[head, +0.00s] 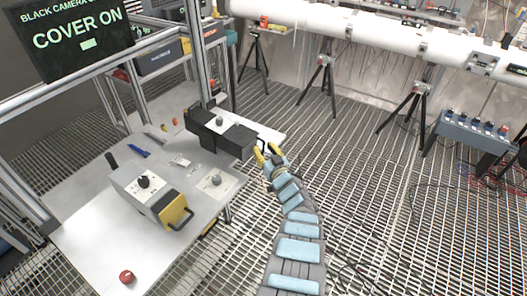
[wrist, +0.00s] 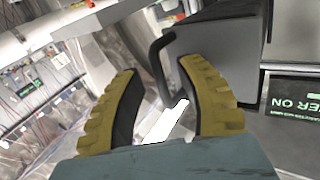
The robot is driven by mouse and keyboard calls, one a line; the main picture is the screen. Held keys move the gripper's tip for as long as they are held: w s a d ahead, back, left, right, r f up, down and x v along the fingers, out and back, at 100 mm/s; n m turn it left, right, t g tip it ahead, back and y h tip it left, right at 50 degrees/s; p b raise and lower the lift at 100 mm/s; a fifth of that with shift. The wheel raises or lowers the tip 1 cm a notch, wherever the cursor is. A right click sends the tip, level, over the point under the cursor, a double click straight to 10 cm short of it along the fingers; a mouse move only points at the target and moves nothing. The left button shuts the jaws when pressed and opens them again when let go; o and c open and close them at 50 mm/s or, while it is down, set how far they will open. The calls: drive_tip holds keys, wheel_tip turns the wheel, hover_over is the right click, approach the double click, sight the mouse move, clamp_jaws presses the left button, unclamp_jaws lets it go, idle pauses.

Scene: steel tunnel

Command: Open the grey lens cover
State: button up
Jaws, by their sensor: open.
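The black camera (head: 212,130) stands at the far right corner of the white table. In the wrist view, the grey lens cover (wrist: 225,50) is a flat plate closed over the end of the camera's dark hood (wrist: 222,12). A black bar handle (wrist: 155,62) sticks out from the cover's left side. My gripper (head: 266,150) is at the cover end of the camera, and its yellow fingers (wrist: 160,67) are open. The handle lies between them in the wrist picture; the right finger overlaps the cover's lower part. I cannot tell whether either finger touches.
A pale camera box (head: 142,190) with a yellow, handled end stands on the table (head: 90,232), near a red button (head: 127,277). A screen (head: 75,32) reads "BLACK CAMERA" and "COVER ON". A metal post (head: 197,60) rises behind the camera. Open grating floor lies right of the table.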

drive_tip(key=shift+w+a, duration=0.15)
drive_tip(key=shift+w, duration=0.1)
drive_tip(key=shift+c, duration=0.2)
clamp_jaws()
